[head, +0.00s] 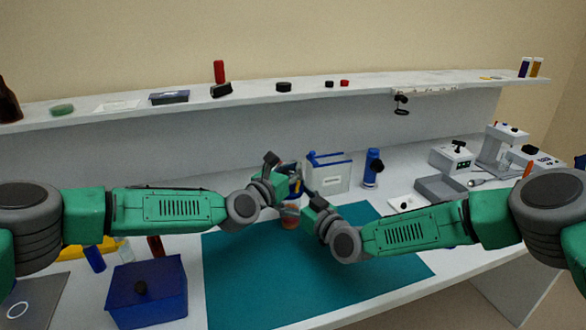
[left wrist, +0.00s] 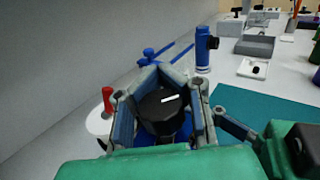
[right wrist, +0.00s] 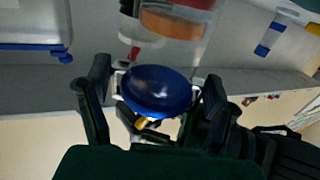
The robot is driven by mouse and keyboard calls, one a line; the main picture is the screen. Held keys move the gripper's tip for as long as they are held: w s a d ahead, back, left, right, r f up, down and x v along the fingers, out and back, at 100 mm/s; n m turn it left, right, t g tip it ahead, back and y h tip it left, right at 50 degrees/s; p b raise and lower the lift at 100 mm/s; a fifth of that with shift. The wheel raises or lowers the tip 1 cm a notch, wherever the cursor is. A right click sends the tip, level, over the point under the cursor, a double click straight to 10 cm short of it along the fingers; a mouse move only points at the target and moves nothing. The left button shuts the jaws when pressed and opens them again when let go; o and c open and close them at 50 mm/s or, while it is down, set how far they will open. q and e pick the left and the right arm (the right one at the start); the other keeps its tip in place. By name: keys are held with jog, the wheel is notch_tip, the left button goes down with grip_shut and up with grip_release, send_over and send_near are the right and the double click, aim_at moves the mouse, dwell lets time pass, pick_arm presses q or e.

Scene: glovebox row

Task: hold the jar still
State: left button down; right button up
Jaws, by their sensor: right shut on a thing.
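The jar is mostly hidden between my two grippers over the teal mat (head: 240,280). In the left wrist view a black lid (left wrist: 160,112) with a white mark shows, with blue under it. My left gripper (head: 290,172) is above, its fingers on both sides of the lid; whether they press on it is unclear. My right gripper (head: 303,192) is lower, shut on the jar; in the right wrist view its fingers flank a rounded blue surface (right wrist: 155,90). A clear vessel with an orange band (right wrist: 175,22) shows beyond it; it also appears below the grippers in the head view (head: 290,217).
A blue box (head: 146,290) with a black knob stands at front left. A white-and-blue rack (head: 330,175) and a blue bottle (head: 372,168) stand behind the grippers. A grey tray (head: 440,189) and instruments are at right. The mat's front is clear.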

pick_arm(q)
jog(key=shift+s+d+r+m+g+h, duration=0.1)
jog(key=shift+s+d+m+g+h, duration=0.1)
jog(key=shift+m+g+h, duration=0.5)
jog(key=shift+h, duration=0.4)
jog(key=shift+w+a, duration=0.1)
jog(key=shift+a, duration=0.1)
jog(key=c, duration=2.2)
grip_release()
jog(key=o, duration=0.8)
